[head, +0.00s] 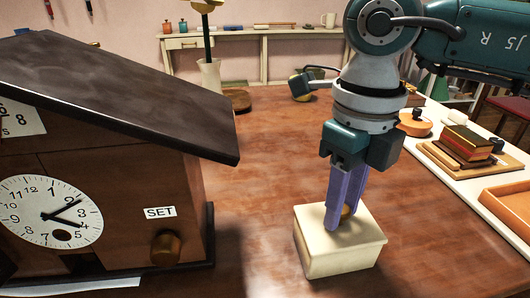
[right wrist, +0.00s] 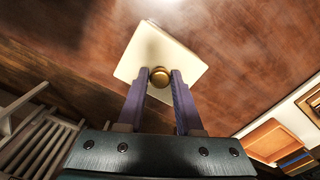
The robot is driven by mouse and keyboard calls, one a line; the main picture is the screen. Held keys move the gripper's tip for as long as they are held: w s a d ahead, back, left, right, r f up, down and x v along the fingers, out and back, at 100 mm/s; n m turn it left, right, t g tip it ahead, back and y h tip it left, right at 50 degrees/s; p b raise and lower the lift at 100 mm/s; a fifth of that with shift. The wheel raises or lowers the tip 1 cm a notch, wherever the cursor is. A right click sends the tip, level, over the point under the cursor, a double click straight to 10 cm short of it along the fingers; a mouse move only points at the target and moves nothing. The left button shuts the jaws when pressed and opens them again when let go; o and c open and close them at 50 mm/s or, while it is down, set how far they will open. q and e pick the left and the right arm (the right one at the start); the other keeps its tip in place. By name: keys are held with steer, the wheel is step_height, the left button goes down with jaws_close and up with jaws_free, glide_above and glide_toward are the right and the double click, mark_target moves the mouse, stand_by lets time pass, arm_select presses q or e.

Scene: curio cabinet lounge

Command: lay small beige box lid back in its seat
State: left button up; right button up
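The small beige box (head: 335,258) stands on the wooden table, right of the clock. Its beige lid (head: 368,229) lies on top and looks level, with a thin rim over the box walls; whether it is fully down in its seat I cannot tell. The lid also shows in the right wrist view (right wrist: 153,48), with a round brass knob (right wrist: 160,77) near its lower edge there. My right gripper (head: 343,218) points down at the lid with its purple fingers on either side of the knob. The knob fills the gap between the fingertips. My left gripper is not in view.
A large brown house-shaped clock (head: 110,165) fills the left side. A white vase (head: 209,76) and a round brown coaster (head: 238,100) stand behind. A white side surface at right holds stacked books (head: 466,142) and an orange-brown tray (head: 512,204). The table between clock and box is clear.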

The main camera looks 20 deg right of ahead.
steer(key=o, duration=0.5)
steer(key=shift+c, duration=0.2)
step_height(320, 180, up, 10)
steer(key=p, duration=0.1)
stand_by(0.4)
